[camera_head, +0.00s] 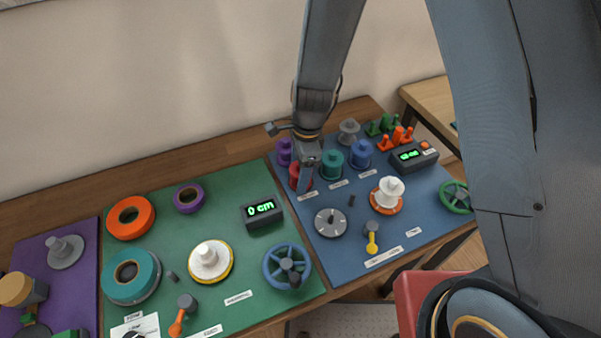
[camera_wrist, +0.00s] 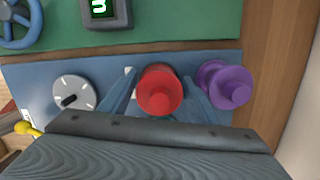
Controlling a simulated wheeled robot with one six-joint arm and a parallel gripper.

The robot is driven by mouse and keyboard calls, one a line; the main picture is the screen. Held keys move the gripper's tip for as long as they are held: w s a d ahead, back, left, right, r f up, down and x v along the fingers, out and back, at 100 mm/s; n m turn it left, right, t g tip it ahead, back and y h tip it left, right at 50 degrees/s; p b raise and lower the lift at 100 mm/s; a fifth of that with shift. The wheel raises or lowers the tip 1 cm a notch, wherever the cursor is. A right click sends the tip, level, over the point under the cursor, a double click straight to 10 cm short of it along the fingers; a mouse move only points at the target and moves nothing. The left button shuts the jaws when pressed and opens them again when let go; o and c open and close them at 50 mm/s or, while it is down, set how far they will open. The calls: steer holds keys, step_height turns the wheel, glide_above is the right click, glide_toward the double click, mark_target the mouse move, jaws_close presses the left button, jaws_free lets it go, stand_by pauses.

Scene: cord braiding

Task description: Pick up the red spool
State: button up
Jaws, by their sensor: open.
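The red spool (camera_wrist: 160,92) stands upright on the blue mat (camera_wrist: 35,80), in the middle of the wrist view. In the head view the red spool (camera_head: 294,172) is partly hidden behind my gripper (camera_head: 306,180). In the wrist view my gripper (camera_wrist: 158,103) is open, with one finger on each side of the red spool. I cannot tell whether the fingers touch it. The purple spool (camera_wrist: 226,84) stands close to the right finger in the wrist view.
A teal spool (camera_head: 331,164) and a blue spool (camera_head: 361,153) stand to the right of the red one. A grey dial (camera_head: 330,222) lies in front. The green mat (camera_head: 180,240) to the left holds a display box (camera_head: 262,213) and a blue handwheel (camera_head: 288,266).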

steer(key=c, duration=0.7)
steer(key=shift+c, duration=0.2)
steer(key=shift+r, duration=0.2)
